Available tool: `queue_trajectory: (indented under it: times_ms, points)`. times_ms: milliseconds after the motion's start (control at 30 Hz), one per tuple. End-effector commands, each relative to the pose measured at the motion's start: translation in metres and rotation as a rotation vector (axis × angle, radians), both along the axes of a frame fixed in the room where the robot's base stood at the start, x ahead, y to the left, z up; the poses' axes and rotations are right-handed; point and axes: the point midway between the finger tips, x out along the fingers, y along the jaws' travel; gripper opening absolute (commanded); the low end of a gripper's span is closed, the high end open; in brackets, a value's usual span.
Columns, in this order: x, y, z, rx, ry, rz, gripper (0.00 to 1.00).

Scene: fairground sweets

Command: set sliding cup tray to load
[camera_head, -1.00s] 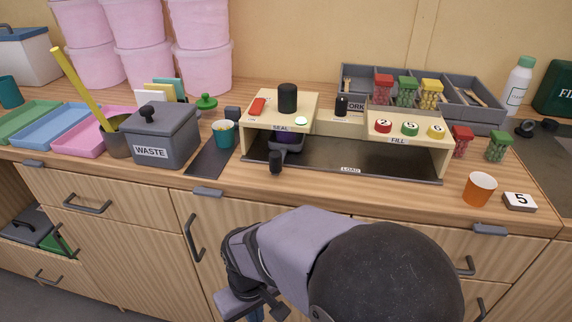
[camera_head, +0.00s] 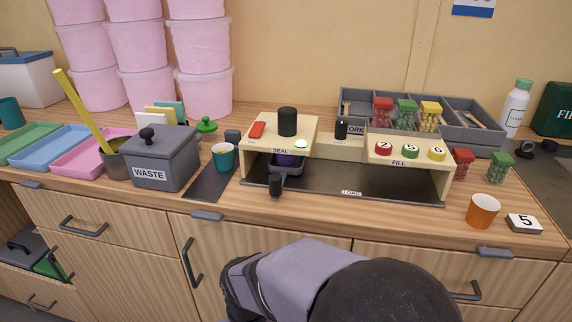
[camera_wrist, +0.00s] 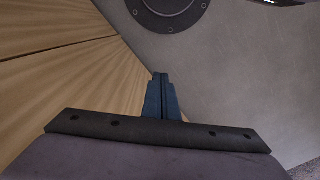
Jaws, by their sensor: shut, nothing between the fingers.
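The sliding cup tray (camera_head: 288,168) is a small dark carrier with a black upright handle (camera_head: 276,186) at its front. It sits at the left end of a dark track (camera_head: 330,180), under the SEAL stand (camera_head: 262,140). Something purple shows inside it, partly hidden by the stand. The LOAD label (camera_head: 351,193) is at the middle of the track's front edge, right of the tray. My gripper (camera_wrist: 160,80) is shut and empty in the wrist view, apart from the tray. In the head view only my arm shows, low in front of the counter; the fingers are hidden.
The FILL stand (camera_head: 409,151) with numbered buttons covers the track's right end. A teal cup (camera_head: 223,157) and the WASTE bin (camera_head: 166,160) stand left of the track. An orange cup (camera_head: 482,211) and a 5 card (camera_head: 524,223) are at right. The track's middle is clear.

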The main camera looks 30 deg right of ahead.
Motion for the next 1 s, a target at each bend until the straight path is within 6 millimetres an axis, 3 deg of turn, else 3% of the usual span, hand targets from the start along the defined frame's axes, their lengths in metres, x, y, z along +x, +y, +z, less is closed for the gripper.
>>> queue_trajectory:
  times_ms: [333,367,500,567,767,1000]
  points:
    - [0.000,0.000,0.000,0.000,0.000,0.000,0.00]
    - [0.000,0.000,0.000,0.000,0.000,0.000,0.02]
    - [0.000,-0.001,0.004,0.000,0.000,-0.003,0.36]
    - [0.000,-0.002,0.010,0.000,0.000,-0.008,0.38]
    - [-0.002,-0.009,0.048,0.000,0.009,-0.043,0.38]
    - [-0.011,-0.024,0.107,0.003,0.057,-0.113,0.38]
